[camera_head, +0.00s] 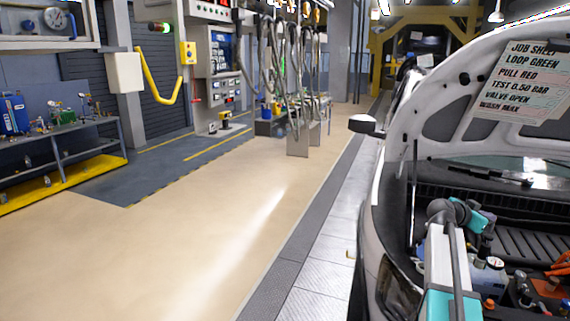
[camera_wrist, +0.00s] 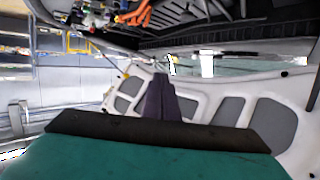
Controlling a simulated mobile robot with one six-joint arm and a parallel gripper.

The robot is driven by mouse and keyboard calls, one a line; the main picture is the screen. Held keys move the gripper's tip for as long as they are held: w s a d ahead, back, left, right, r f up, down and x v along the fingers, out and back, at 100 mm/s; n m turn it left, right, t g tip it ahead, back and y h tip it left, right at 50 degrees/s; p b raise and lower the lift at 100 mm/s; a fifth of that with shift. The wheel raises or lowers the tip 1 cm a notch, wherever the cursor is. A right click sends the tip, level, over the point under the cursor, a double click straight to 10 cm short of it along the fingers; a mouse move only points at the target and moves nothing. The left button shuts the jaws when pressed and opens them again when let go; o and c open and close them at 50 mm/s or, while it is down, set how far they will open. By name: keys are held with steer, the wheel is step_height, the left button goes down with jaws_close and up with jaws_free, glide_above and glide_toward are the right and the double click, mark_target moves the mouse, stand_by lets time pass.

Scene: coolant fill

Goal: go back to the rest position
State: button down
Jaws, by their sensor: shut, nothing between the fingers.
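My gripper (camera_wrist: 160,82) shows in the wrist view as dark fingers close together, shut with nothing between them. Behind it is the pale underside of the open hood (camera_wrist: 215,92), and the engine bay (camera_wrist: 215,28) lies across the top of that view. In the head view, my arm reaches up over the front of the white car (camera_head: 372,240), and its wrist end is bent over the engine bay (camera_head: 520,215). The fingers cannot be made out clearly there.
A job sheet (camera_head: 525,82) hangs on the raised hood (camera_head: 455,90). Orange cables (camera_head: 560,268) and a reservoir (camera_head: 490,275) sit close to my arm. Hanging hoses (camera_head: 285,70), a wall panel (camera_head: 220,55) and a workbench (camera_head: 60,140) stand farther back. The beige floor (camera_head: 200,220) is clear.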

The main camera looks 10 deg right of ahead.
steer(key=a+f+n+y, duration=0.8)
steer(key=a+f, duration=2)
steer(key=s+a+f+n+g+y, duration=0.1)
steer(key=s+a+f+n+y, duration=0.15)
steer(key=s+a+f, duration=0.5)
steer(key=s+a+f+n+g+y, duration=0.1)
steer(key=s+a+f+n+y, duration=0.2)
steer(key=a, duration=0.8)
steer(key=s+a+f+n+g+y, duration=0.1)
steer(key=s+a+f+n+g, duration=0.15)
steer(key=s+a+f, duration=0.5)
steer(key=s+f+g+b, duration=0.1)
steer(key=s+f+b, duration=0.5)
steer(key=f, duration=0.5)
steer(key=s+a+f+g+b, duration=0.1)
steer(key=s+f+g+b, duration=0.1)
steer(key=s+f+b, duration=0.4)
steer(key=s+f+g+b, duration=0.1)
steer(key=s+f+b, duration=0.5)
steer(key=f, duration=1.2)
steer(key=s, duration=0.4)
steer(key=shift+s+a, duration=0.25)
steer(key=shift+s, duration=0.05)
steer(key=shift+g, duration=0.25)
